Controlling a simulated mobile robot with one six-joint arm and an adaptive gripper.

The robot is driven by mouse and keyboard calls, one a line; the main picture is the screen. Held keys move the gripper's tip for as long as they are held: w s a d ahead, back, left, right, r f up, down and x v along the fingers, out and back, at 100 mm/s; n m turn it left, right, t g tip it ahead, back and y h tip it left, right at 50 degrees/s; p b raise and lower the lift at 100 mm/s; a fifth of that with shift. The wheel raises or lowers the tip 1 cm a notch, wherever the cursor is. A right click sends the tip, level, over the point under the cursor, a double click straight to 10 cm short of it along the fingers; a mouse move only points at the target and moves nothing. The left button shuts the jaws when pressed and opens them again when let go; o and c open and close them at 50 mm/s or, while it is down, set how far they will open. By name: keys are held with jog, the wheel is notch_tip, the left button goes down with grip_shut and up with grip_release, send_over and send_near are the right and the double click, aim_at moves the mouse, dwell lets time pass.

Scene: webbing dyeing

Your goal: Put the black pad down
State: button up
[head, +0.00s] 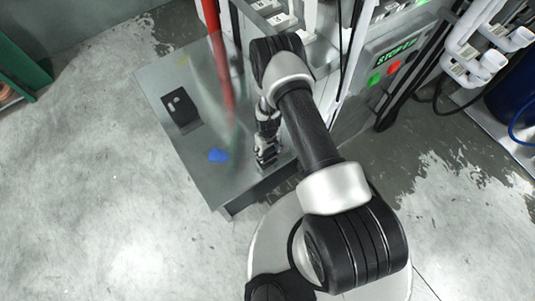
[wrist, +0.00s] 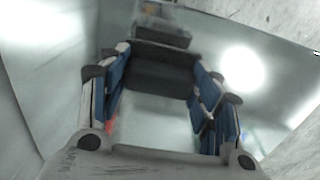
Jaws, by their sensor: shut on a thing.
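My gripper (wrist: 155,80) is shut on a black pad (wrist: 157,78), which spans between its blue-lined fingers in the wrist view. In the head view my gripper (head: 266,156) is over the near right part of the grey metal table (head: 205,185). The pad cannot be clearly made out there against the dark gripper. I cannot tell whether the pad touches the table top.
A black plate with light marks (head: 181,110) lies at the table's left, and a blue piece (head: 218,155) nearer. A red post (head: 220,60) rises at the back. A control panel with green and red buttons (head: 393,67) stands right.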

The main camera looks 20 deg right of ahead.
jog(key=shift+f+b, duration=0.3)
jog(key=shift+f, duration=1.05)
jog(key=shift+f, duration=0.15)
jog(key=o, duration=0.9)
jog(key=shift+o, duration=0.2)
